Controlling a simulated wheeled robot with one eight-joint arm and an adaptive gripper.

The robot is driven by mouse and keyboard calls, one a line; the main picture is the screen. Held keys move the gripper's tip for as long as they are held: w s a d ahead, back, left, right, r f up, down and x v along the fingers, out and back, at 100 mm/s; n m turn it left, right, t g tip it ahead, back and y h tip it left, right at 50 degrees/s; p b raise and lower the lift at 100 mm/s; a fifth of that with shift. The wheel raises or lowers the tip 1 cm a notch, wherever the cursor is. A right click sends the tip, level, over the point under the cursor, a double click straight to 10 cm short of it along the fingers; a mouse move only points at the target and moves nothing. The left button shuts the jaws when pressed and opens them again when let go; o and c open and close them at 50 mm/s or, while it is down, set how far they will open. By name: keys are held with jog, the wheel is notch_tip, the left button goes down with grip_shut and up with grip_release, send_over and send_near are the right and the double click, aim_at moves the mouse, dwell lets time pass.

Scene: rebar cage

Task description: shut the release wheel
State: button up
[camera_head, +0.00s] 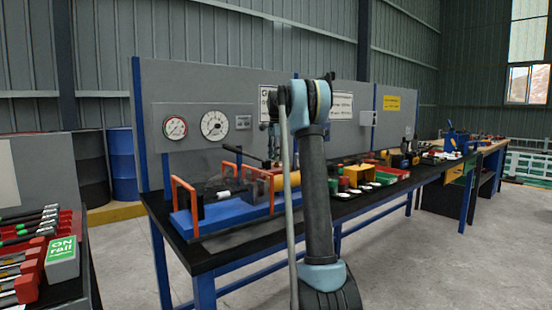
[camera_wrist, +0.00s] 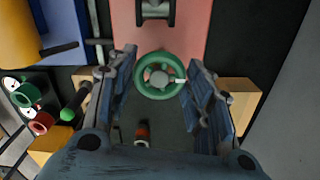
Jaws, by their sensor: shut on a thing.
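The release wheel is a small green handwheel (camera_wrist: 158,91) with a grey hub and a white mark on the right of its rim, in the upper middle of the wrist view. It sits in front of a pinkish-red panel (camera_wrist: 190,25). My gripper (camera_wrist: 160,70) has one blue-grey finger on each side of the wheel and is shut on its rim. In the head view my arm covers this spot, so neither the wheel nor my gripper can be made out there.
The workbench (camera_head: 225,254) carries a blue fixture with orange handles (camera_head: 183,190), a yellow bin (camera_head: 360,172) and several small parts. Two gauges, one a white dial (camera_head: 214,125), are on the back panel. At lower left is a tool rack (camera_head: 62,250). The floor at right is clear.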

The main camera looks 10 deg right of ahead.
jog(key=shift+w+a, duration=0.1)
jog(key=shift+a, duration=0.1)
jog(key=o, duration=1)
jog(key=shift+o, duration=0.2)
jog(key=shift+r, duration=0.1)
notch_tip(320, 180, up, 12)
jog(key=shift+f, duration=0.2)
